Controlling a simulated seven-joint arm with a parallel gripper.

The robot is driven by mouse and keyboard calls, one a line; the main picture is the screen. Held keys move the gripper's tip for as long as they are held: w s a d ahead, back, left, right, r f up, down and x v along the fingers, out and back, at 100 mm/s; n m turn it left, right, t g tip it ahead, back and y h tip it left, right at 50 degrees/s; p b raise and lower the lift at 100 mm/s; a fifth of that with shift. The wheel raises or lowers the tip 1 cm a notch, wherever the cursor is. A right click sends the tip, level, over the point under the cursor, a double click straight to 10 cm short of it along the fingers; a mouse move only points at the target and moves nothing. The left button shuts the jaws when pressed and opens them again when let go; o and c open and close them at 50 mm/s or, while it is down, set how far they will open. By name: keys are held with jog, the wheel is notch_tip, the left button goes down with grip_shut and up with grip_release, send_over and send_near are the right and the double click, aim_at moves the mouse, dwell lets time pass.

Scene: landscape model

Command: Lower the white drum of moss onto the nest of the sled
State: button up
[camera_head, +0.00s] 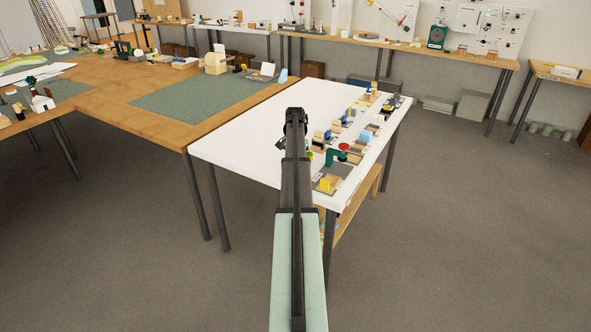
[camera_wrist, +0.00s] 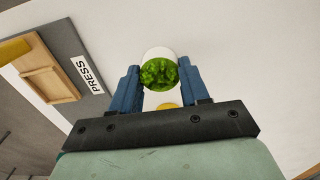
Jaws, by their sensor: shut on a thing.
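The white drum of moss (camera_wrist: 160,70) shows in the wrist view as a pale round drum with bright green moss in it. My gripper (camera_wrist: 160,78) has its blue fingers on either side of the drum and is shut on it. White table surface (camera_wrist: 235,60) lies beneath and around it. A small yellow thing (camera_wrist: 166,105) shows just below the drum, partly hidden by the gripper. I cannot make out the sled or its nest for certain in either view.
A grey board marked PRESS (camera_wrist: 88,74) with a wooden tray (camera_wrist: 48,70) lies left in the wrist view. In the head view, several small models line the right side of the white table (camera_head: 240,140). The table's left part is bare.

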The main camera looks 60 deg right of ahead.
jog(key=shift+r, duration=2.3)
jog(key=shift+m, duration=0.4)
jog(key=s+d, duration=0.1)
jog(key=s, duration=0.2)
jog(key=s+d, duration=0.1)
jog(key=s, duration=0.1)
jog(key=shift+s+d+r, duration=0.15)
jog(key=shift+s+d, duration=0.1)
jog(key=shift+d, duration=0.05)
jog(key=shift+m, duration=0.4)
jog(key=s, duration=0.6)
jog(key=shift+d+r, duration=0.2)
jog(key=shift+d, duration=0.05)
jog(key=s, duration=0.2)
jog(key=s+a, duration=0.1)
jog(key=s, duration=0.1)
jog(key=shift+s+a, duration=0.45)
jog(key=shift+a, duration=0.4)
jog(key=shift+a+n, duration=0.15)
jog(key=shift+n, duration=0.65)
jog(key=shift+f, duration=0.2)
